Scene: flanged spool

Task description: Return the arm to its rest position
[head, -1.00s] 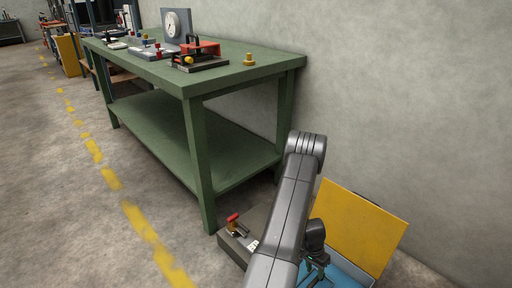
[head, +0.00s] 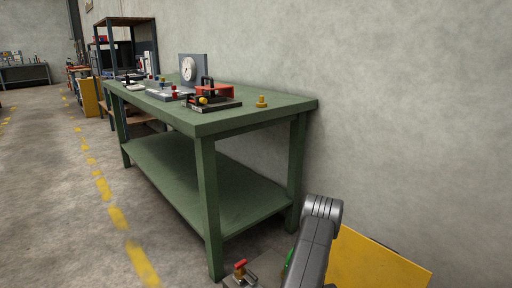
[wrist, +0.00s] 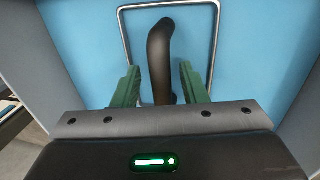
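My arm (head: 318,240) rises into the bottom right of the head view, bent at a grey elbow. My gripper is below the head picture. In the wrist view my gripper (wrist: 158,88) has two green fingers set apart. A black curved bar (wrist: 160,60) shows in the gap between them, with clear space on both sides. I cannot tell how far below the fingertips it lies. Behind it is a blue surface (wrist: 90,50) with a thin metal wire loop (wrist: 214,45).
A green workbench (head: 240,120) stands against the wall, holding a dial gauge (head: 188,69), a red-topped fixture (head: 215,93) and a small yellow flanged piece (head: 262,102). A yellow panel (head: 375,265) is beside my arm. A red-handled device (head: 240,270) sits low by the bench leg. Floor at left is clear.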

